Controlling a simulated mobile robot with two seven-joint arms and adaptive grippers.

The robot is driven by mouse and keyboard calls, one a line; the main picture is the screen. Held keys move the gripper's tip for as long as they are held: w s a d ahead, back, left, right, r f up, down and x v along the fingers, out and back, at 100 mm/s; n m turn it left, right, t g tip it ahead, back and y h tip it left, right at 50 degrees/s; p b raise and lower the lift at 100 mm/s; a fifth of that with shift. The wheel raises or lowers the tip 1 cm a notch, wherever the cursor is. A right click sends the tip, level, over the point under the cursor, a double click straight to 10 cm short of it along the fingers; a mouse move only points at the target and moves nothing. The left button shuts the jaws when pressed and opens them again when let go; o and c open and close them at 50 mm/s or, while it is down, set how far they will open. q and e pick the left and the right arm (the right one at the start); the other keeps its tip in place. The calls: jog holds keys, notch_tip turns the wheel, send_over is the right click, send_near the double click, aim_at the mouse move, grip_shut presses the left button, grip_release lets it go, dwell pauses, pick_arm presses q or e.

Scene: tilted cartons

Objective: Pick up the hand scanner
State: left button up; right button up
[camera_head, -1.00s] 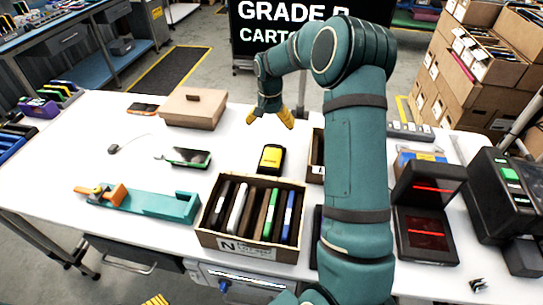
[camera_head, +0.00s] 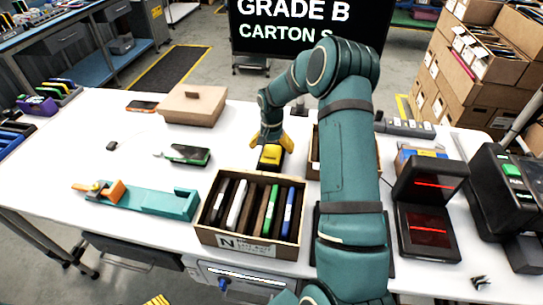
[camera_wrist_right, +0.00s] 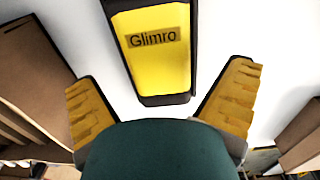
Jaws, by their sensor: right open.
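The yellow-and-black device labelled "Glimro", which looks like the hand scanner, lies on the white table behind the divided carton; it shows in the head view (camera_head: 270,158) and, close up, in the right wrist view (camera_wrist_right: 158,65). My right gripper (camera_head: 271,146) is open over it, partly hiding its far end. In the right wrist view my right gripper's (camera_wrist_right: 162,80) yellow fingers stand apart on either side of the device, with white table visible between. Only yellow fingertips of my left gripper (camera_head: 157,300) show at the bottom edge.
The divided carton (camera_head: 235,240) with several slim devices stands just in front. Another open carton (camera_head: 314,160) is close on the right, partly behind my arm. A closed brown box (camera_head: 193,106), a green-edged phone (camera_head: 188,154) and a teal holder (camera_head: 150,200) are on the left.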

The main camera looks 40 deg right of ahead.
notch_tip(320, 180, down, 3)
jog(key=shift+r, duration=0.2)
jog(key=c, duration=1.1)
jog(key=shift+o, duration=0.2)
jog(key=shift+r, duration=0.1)
